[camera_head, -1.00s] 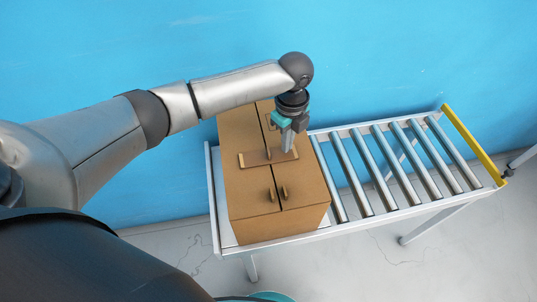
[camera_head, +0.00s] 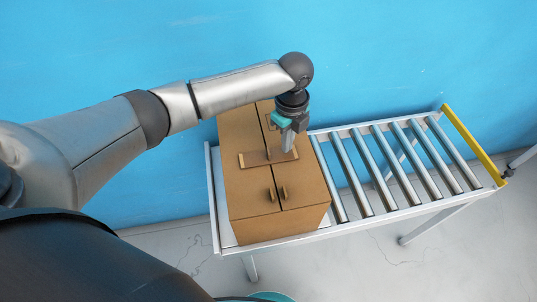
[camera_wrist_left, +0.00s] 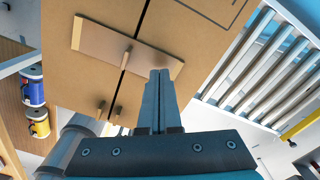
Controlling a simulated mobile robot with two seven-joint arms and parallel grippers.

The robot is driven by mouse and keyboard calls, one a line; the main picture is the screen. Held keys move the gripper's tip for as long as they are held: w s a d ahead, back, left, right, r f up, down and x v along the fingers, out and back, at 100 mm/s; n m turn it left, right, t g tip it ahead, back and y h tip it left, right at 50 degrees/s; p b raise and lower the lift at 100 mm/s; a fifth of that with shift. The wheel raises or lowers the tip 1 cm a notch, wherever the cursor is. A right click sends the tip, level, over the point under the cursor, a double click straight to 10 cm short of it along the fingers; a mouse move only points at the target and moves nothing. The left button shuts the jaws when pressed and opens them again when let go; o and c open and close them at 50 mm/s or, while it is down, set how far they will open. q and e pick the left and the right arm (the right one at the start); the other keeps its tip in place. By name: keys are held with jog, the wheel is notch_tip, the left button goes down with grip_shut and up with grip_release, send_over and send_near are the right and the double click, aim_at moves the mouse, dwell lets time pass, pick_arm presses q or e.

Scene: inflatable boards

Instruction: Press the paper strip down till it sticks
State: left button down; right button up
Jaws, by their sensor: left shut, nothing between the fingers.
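A brown cardboard box (camera_head: 246,205) stands on the left end of a roller conveyor, with a dark seam between its top flaps. A paper strip (camera_head: 252,160) lies across the seam; it also shows in the left wrist view (camera_wrist_left: 97,40), with a small peg-like tab standing on it. My left gripper (camera_head: 288,152) is shut and empty, pointing down at the right end of the strip. In the left wrist view its closed fingers (camera_wrist_left: 160,75) overlap the strip's right end; I cannot tell whether they touch it. My right gripper is not in view.
Two more small tabs (camera_head: 277,194) stand by the seam nearer the front of the box. Bare rollers (camera_head: 390,165) run right to a yellow end bar (camera_head: 473,142). A blue wall (camera_head: 400,50) is close behind. Blue and yellow cylindrical items (camera_wrist_left: 35,105) show in the wrist view.

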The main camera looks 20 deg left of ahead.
pick_arm(q)
jog(key=shift+f+b, duration=0.35)
jog(key=shift+f, duration=0.55)
dwell(0.5)
dwell(0.4)
notch_tip(320, 180, up, 6)
jog(key=p, duration=0.7)
jog(key=shift+r, duration=0.1)
